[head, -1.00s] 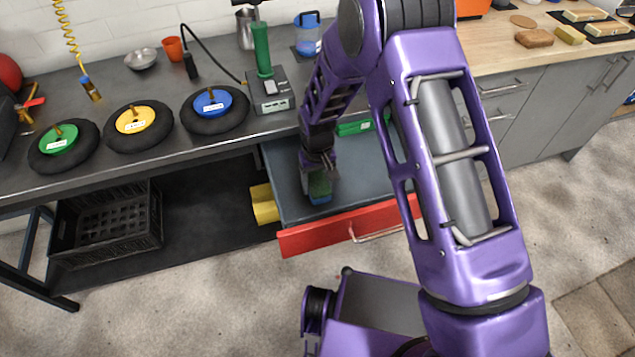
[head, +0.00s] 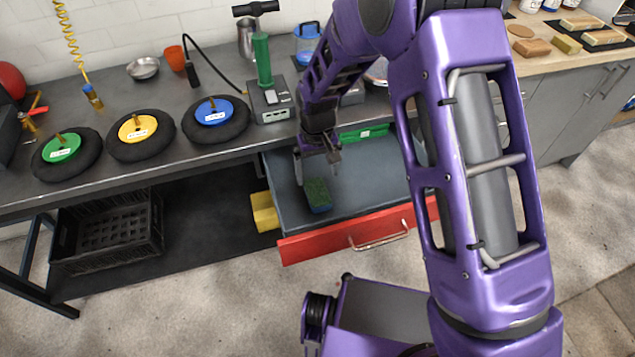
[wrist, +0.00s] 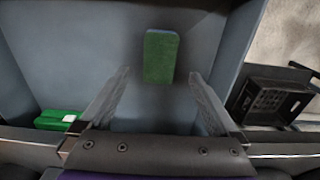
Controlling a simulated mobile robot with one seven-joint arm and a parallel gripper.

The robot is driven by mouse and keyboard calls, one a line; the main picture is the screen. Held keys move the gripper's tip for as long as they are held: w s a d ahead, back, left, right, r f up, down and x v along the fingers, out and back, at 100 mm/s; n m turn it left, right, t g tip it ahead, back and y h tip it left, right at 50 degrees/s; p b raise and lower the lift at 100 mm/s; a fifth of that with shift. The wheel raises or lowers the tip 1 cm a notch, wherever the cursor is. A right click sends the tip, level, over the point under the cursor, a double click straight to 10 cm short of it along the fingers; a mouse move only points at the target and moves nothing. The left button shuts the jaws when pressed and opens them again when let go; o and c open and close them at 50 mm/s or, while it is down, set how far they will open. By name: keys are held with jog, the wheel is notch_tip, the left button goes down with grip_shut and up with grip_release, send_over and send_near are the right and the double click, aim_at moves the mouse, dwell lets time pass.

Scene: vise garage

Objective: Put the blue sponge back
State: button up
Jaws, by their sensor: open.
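The blue sponge (head: 317,194) has a green top and a blue side. It lies on the floor of the open drawer (head: 365,184), near its left front part. In the wrist view the sponge (wrist: 161,56) shows its green face, beyond and between the fingertips. My gripper (head: 317,164) is open and empty above the drawer, a little behind the sponge and apart from it. Both fingers also show in the wrist view (wrist: 160,78), with nothing between them.
A green box (head: 364,132) lies at the back of the drawer. The drawer has a red front (head: 350,230) with a metal handle. A yellow object (head: 264,211) is just left of the drawer. A black crate (head: 107,232) stands under the workbench (head: 120,182).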

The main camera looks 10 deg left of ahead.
notch_tip(320, 180, up, 4)
jog(key=shift+f, duration=0.1)
dwell(0.5)
